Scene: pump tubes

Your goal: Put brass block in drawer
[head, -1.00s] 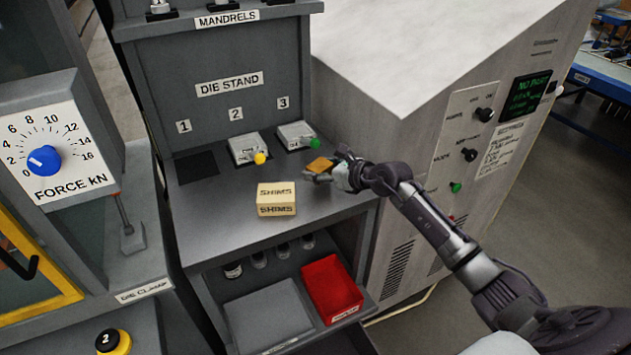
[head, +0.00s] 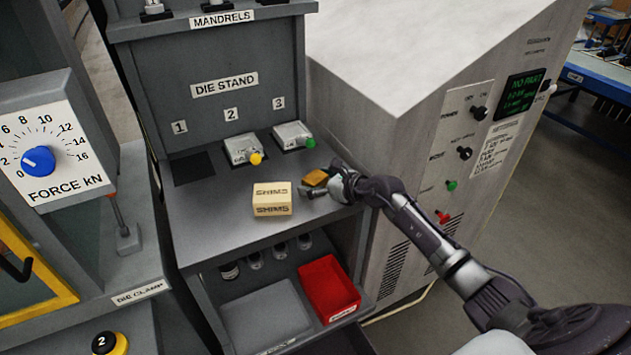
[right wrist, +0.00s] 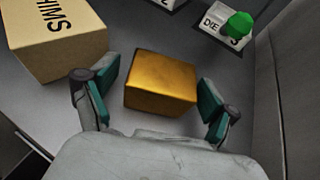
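The brass block (head: 316,178) lies on the grey bench top to the right of the shims box. In the right wrist view the block (right wrist: 160,82) sits between the two teal finger pads of my right gripper (right wrist: 158,100), with a gap on each side. The right gripper (head: 322,185) is open and low at the block, and its fingers hide part of the block in the head view. My left gripper is not in view. I cannot make out which part is the drawer.
The shims box (head: 272,199) stands just left of the block; it also shows in the right wrist view (right wrist: 55,38). Two die blocks with yellow (head: 256,158) and green (head: 310,143) knobs sit behind. A red bin (head: 329,288) is on the shelf below. A grey cabinet stands right.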

